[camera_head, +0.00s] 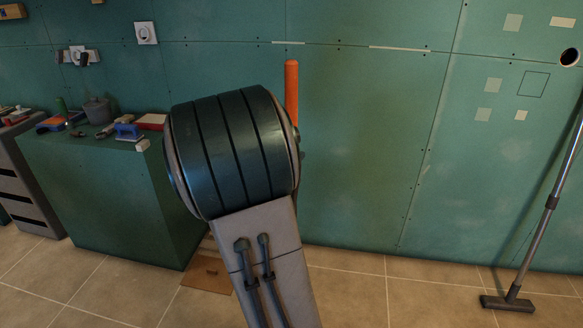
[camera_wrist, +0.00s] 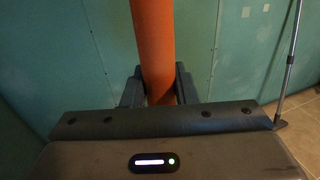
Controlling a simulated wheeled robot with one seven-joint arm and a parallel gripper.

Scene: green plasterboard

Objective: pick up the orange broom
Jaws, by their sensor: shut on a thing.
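The orange broom handle (camera_head: 291,88) stands upright before the green wall in the head view; my arm hides its lower part. In the wrist view the orange handle (camera_wrist: 155,45) runs from the top edge down between the two dark fingers of my gripper (camera_wrist: 157,88). The fingers are shut on the handle, one on each side. My gripper is hidden behind my own arm in the head view. The broom's head is not clearly visible in either view.
A green cabinet (camera_head: 100,190) with tools and a pot (camera_head: 97,110) on top stands at left. A vacuum cleaner (camera_head: 535,240) leans at the right wall and also shows in the wrist view (camera_wrist: 290,65).

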